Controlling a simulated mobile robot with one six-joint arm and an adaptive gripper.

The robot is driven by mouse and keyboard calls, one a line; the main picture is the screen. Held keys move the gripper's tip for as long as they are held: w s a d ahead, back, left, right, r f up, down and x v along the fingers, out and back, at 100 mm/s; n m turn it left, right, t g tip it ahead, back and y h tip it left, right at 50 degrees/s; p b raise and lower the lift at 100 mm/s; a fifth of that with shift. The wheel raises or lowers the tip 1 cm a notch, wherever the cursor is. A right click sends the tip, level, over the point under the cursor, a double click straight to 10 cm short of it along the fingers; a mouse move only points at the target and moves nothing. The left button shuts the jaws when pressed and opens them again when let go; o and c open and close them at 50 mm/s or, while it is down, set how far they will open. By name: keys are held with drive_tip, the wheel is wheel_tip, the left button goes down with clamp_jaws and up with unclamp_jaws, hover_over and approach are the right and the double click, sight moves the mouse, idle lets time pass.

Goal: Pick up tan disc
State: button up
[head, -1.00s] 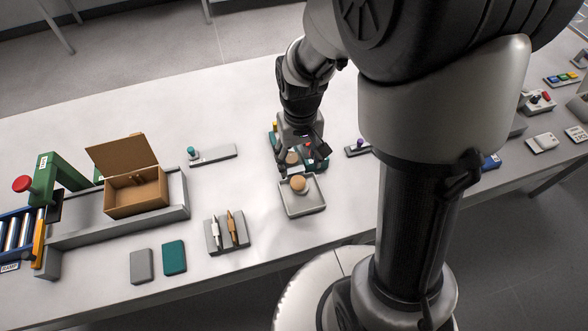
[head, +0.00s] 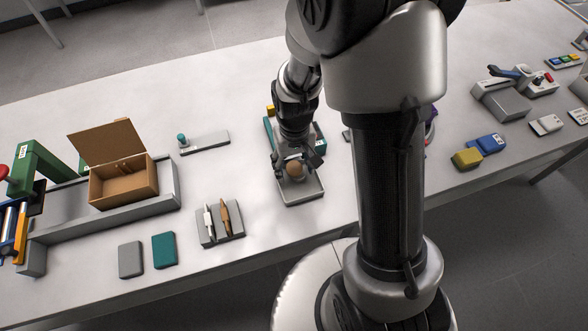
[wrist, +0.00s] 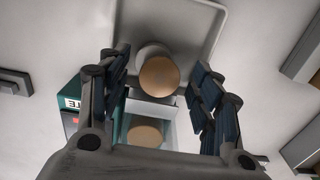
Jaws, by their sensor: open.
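A tan round disc (wrist: 158,76) tops a pale cylindrical piece in the wrist view. It also shows in the head view (head: 295,170), over a shallow grey tray (head: 304,195). My gripper (head: 293,158) is above the tray, pointing down. In the wrist view its fingers are open, one on each side of the disc, with visible gaps. A second tan round face (wrist: 145,134) shows lower down, inside a teal-sided box (wrist: 78,108). In the head view my gripper and arm hide much of that teal box (head: 320,143).
A holder with a white and a brown tool (head: 222,222) stands left of the tray. A grey block (head: 131,260), a teal block (head: 164,250) and an open cardboard box (head: 125,183) lie further left.

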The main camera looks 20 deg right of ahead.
drive_tip(key=shift+c, duration=0.6)
drive_tip(key=shift+r, duration=0.1)
drive_tip(key=c, duration=1)
drive_tip(key=shift+c, duration=0.2)
